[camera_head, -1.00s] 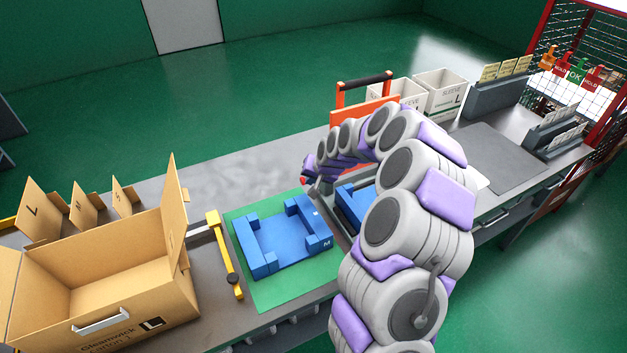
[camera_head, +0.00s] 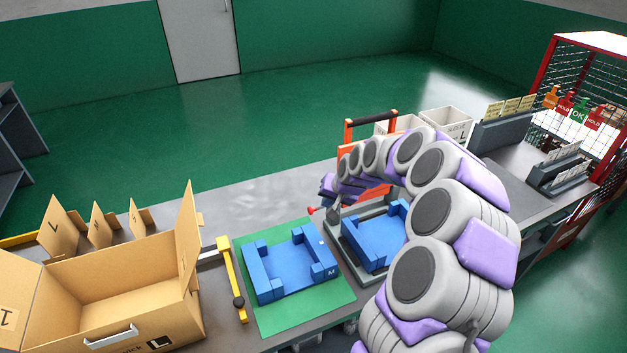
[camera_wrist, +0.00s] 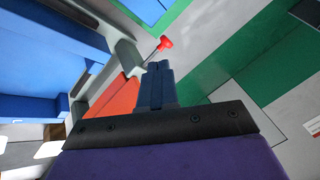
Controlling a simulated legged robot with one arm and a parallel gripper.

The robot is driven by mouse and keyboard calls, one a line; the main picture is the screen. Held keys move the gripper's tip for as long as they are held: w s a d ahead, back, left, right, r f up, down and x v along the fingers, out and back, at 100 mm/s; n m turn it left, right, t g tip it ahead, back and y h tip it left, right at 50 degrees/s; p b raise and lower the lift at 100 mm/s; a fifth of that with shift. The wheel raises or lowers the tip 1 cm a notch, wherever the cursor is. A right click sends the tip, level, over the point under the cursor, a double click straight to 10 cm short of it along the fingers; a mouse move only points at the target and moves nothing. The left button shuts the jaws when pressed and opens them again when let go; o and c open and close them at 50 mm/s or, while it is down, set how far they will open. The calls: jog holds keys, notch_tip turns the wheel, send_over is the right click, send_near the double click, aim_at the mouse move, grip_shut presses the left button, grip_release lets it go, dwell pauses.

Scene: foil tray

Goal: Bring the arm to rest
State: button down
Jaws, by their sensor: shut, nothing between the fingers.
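My arm (camera_head: 432,215) arches in grey and purple segments across the right half of the head view. Its far end bends over to the left, above the bench near the orange panel. My gripper (camera_wrist: 159,70) shows in the wrist view with its two dark fingers together and nothing between them. In the head view the fingertips cannot be made out. A blue cradle (camera_head: 372,250) in a grey frame lies just left of the arm, partly hidden by it. A red-tipped lever (camera_head: 314,210) stands by that frame; its red knob also shows in the wrist view (camera_wrist: 165,42), beyond the fingers.
A second blue cradle (camera_head: 290,270) lies on a green mat (camera_head: 300,318). An open cardboard carton (camera_head: 130,308) stands at left, beside a yellow bar (camera_head: 231,280). An orange panel with a black handle (camera_head: 372,118) and white bins (camera_head: 446,120) stand behind the arm. The bench's back strip is clear.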

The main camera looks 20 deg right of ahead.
jog(key=s+a+r+n+g, duration=0.2)
jog(key=s+a+r, duration=0.2)
jog(key=s+a, duration=0.35)
jog(key=s+a+r+n+g, duration=0.1)
jog(key=s+a+r+n, duration=0.1)
jog(key=s+a+r, duration=0.4)
jog(key=s+a+f+n+g+h, duration=0.1)
jog(key=s+g, duration=0.4)
jog(key=s, duration=2.6)
jog(key=shift+a+n+h, duration=0.4)
jog(key=shift+a+n, duration=0.1)
jog(key=shift+a, duration=0.15)
